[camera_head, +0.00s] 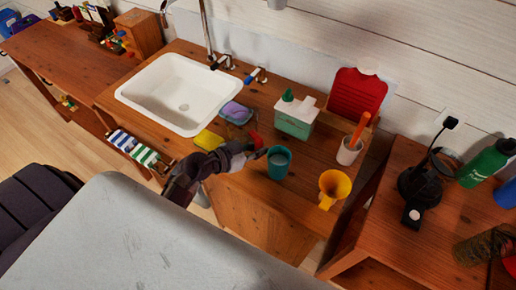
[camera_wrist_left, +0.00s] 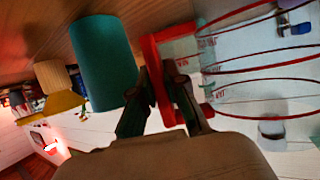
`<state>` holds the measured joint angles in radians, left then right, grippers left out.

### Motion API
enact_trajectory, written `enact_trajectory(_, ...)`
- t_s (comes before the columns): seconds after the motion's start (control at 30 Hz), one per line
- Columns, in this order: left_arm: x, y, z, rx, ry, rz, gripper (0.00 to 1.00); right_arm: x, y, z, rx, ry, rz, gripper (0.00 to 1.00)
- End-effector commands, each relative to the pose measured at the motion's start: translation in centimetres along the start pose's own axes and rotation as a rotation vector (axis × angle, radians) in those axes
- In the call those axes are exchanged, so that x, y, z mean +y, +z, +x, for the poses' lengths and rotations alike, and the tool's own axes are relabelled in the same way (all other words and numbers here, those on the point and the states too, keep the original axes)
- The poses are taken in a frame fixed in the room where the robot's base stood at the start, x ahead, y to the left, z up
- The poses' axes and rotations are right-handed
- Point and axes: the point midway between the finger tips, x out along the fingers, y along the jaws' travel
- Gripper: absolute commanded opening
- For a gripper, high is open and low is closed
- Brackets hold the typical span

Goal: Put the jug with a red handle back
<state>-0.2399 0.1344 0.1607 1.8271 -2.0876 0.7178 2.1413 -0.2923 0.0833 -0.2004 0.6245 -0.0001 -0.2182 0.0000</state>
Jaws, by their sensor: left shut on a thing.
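The jug with a red handle is clear with red rims; it shows in the left wrist view (camera_wrist_left: 245,75), on its side in that picture. My left gripper (camera_wrist_left: 172,92) is shut on its red handle (camera_wrist_left: 158,80). In the head view my left gripper (camera_head: 254,149) is over the front of the counter, just left of a teal cup (camera_head: 279,163). A small red part of the handle (camera_head: 256,139) shows at its fingers; the clear body is hard to make out there. I cannot tell whether the jug touches the counter. My right gripper is not in view.
The teal cup is close to the fingers. A yellow jug (camera_head: 334,188), a white pot with an orange-handled tool (camera_head: 348,152) and a green-and-white dispenser (camera_head: 295,115) stand to the right. A white sink (camera_head: 150,85), a yellow sponge (camera_head: 208,140) and a purple sponge (camera_head: 236,112) are left.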

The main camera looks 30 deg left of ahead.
Motion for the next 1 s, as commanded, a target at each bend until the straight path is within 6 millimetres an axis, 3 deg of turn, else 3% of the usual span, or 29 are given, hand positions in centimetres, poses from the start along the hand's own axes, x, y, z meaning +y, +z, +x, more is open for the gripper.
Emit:
enact_trajectory(0.17,0.0,0.1,0.1,0.001,0.000,0.001,0.00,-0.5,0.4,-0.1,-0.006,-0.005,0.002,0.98)
enact_trajectory(0.2,0.0,0.2,0.1,0.000,0.000,0.000,0.14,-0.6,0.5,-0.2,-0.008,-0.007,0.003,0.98)
enact_trajectory(0.27,0.0,0.2,0.1,0.000,0.000,0.001,0.23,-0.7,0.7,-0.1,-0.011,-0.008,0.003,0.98)
enact_trajectory(0.63,0.0,-0.1,-0.1,0.001,0.000,0.001,0.23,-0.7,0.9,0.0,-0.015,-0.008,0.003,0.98)
enact_trajectory(0.77,0.0,0.1,-1.9,-0.003,-0.001,0.000,0.23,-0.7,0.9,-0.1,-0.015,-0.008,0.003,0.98)
enact_trajectory(1.0,0.0,0.1,-7.1,-0.003,-0.001,0.002,0.23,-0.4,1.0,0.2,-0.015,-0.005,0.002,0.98)
